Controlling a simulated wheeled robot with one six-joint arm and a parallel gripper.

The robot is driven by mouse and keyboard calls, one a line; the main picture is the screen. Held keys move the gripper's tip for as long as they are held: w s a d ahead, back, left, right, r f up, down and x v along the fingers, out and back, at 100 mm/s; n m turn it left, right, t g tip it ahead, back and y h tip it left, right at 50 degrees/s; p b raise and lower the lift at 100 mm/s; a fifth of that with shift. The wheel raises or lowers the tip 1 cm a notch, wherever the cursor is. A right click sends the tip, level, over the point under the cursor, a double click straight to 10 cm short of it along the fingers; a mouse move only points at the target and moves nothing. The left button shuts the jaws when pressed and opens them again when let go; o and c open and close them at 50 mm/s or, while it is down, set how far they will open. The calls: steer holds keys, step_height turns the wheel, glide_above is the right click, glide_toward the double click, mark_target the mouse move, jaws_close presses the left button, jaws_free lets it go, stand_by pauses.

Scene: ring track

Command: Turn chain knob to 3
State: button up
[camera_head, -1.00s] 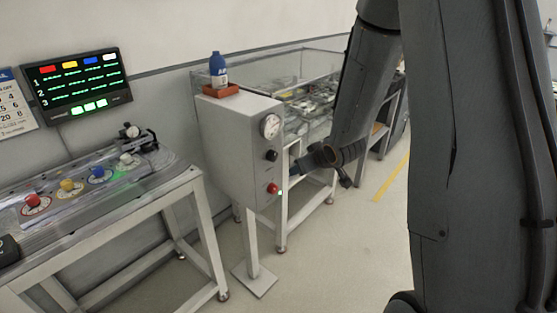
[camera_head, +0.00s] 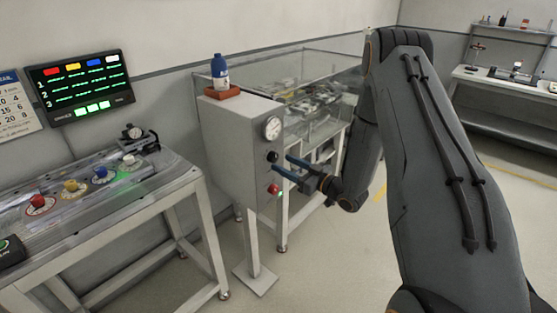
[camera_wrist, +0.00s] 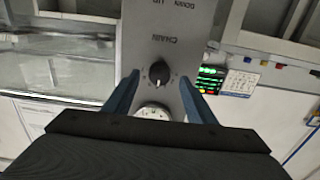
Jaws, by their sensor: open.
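In the head view the chain knob (camera_head: 272,156) sits between the round gauge (camera_head: 272,128) and a red button (camera_head: 273,189). My gripper (camera_head: 282,168) is open in front of that face, near the knob. In the wrist view its two blue fingers (camera_wrist: 160,90) stand left and right of the knob, apart from it. The number the knob points to is too small to read.
The grey control box (camera_head: 228,143) stands on a post, with a blue bottle (camera_head: 219,72) in a red tray on top. A glass-covered machine (camera_head: 300,75) is behind it. A bench with coloured knobs (camera_head: 85,205) stands left, below a wall display (camera_head: 80,87).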

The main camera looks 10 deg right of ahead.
mark_target(276, 160)
steer(key=shift+p+x, duration=0.4)
steer(key=shift+x, duration=1.45)
steer(key=c, duration=1)
steer(key=shift+c, duration=0.2)
